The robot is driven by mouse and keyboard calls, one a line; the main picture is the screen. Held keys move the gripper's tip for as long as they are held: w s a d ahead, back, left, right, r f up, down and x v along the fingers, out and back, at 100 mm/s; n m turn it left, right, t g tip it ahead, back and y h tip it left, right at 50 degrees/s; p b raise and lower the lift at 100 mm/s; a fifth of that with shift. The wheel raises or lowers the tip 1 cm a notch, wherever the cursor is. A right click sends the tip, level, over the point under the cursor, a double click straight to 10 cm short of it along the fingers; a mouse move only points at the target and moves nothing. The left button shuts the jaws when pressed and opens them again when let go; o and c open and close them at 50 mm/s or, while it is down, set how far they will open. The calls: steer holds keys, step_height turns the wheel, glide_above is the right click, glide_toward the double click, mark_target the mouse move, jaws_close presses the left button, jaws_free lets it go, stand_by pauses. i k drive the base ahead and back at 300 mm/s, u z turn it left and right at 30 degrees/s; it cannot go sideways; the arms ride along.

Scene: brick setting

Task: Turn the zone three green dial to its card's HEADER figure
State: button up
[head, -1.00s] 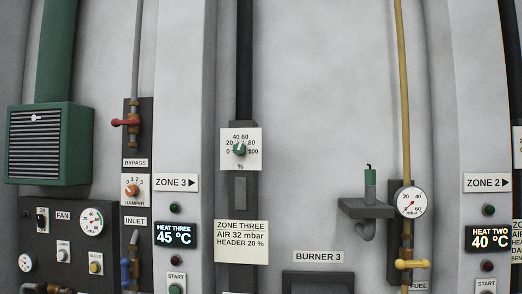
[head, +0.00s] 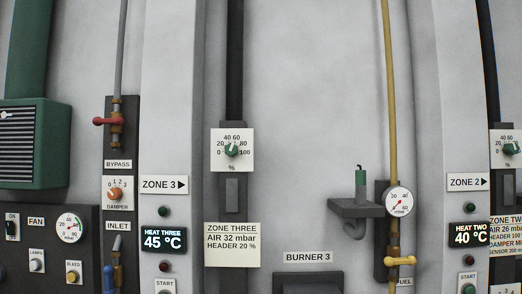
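The zone three green dial (head: 232,150) sits on a white square plate marked 0 to 100 %, on the dark vertical duct. Its exact pointer setting is too small to read surely. Below it, the zone three card (head: 232,244) reads "AIR 32 mbar, HEADER 20 %". My gripper is not in view.
A grey bracket (head: 361,208) with a green-topped piece juts out right of the dial, beside a yellow pipe (head: 391,120) with a gauge (head: 398,201). Left are the Heat Three display (head: 164,239), damper knob (head: 115,194) and red bypass valve (head: 108,121). A second green dial (head: 507,149) is at the right edge.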

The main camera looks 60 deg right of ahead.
mark_target(231, 149)
steer(key=z, duration=0.5)
steer(key=k, duration=0.3)
steer(key=z, duration=1.2)
steer(key=k, duration=1.15)
steer(key=z, duration=0.05)
steer(key=i, duration=0.9)
steer(key=u, duration=0.1)
